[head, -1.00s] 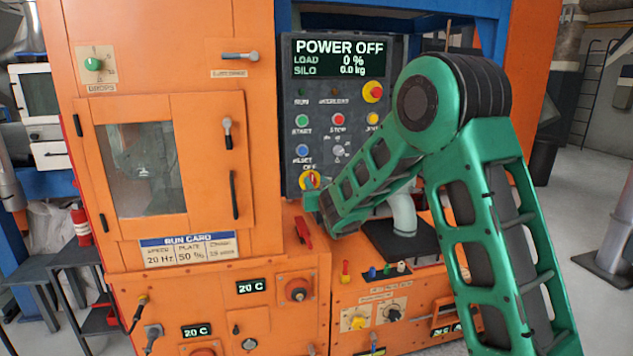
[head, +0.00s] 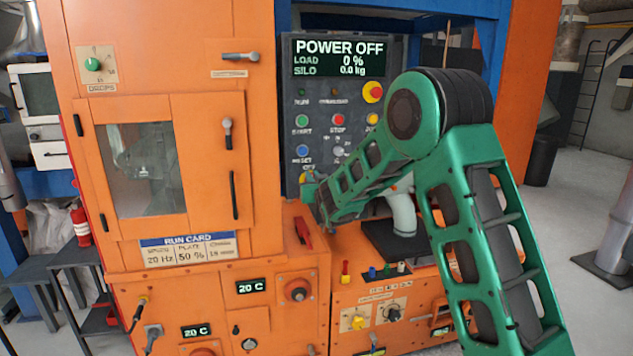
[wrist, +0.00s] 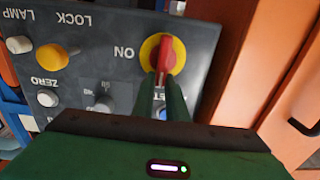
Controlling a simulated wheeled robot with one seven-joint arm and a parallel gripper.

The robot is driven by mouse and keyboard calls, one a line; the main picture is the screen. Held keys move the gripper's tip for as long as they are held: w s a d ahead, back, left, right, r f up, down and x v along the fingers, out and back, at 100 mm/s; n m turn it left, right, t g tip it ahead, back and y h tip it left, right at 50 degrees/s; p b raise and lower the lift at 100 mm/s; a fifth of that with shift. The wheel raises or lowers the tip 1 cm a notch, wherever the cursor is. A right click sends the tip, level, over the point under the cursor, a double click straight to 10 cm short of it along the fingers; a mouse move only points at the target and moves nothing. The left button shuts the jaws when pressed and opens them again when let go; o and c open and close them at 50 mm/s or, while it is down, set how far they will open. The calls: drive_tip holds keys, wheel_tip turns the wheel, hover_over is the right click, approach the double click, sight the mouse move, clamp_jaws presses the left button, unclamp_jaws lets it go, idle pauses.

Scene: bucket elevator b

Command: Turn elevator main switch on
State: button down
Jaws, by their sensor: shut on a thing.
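The main switch is a red handle (wrist: 165,52) on a round yellow disc (wrist: 150,46), with an ON label to its left in the wrist view. The handle lies nearly upright in that picture, not turned toward ON. My gripper (wrist: 162,73) is shut on the handle's lower part, one dark green finger on each side. In the head view only a bit of the yellow disc (head: 306,177) shows at the panel's lower left; my gripper and arm hide the rest. The display (head: 339,57) reads POWER OFF.
Above the switch are start (head: 302,121), stop (head: 337,119) and reset (head: 302,151) buttons, with a red knob (head: 373,92) higher up. An orange cabinet wall (head: 262,150) stands close left. A red lever (head: 303,232) sits on the ledge below.

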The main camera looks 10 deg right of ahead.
drive_tip(key=shift+s+d+f+m, duration=0.1)
drive_tip(key=shift+d+f+m, duration=0.4)
drive_tip(key=shift+m, duration=2.5)
drive_tip(key=shift+d+f+m, duration=0.2)
drive_tip(key=shift+f+m, duration=0.65)
drive_tip(key=shift+m, duration=2.15)
drive_tip(key=shift+s+d+f+m, duration=0.1)
drive_tip(key=shift+d+f+m, duration=0.4)
drive_tip(key=shift+m, duration=2.5)
drive_tip(key=shift+a+f, duration=0.15)
drive_tip(key=shift+a, duration=0.05)
drive_tip(key=c, duration=1.8)
unclamp_jaws()
drive_tip(key=shift+w, duration=0.1)
drive_tip(key=shift+o, duration=0.2)
drive_tip(key=shift+d+r, duration=0.3)
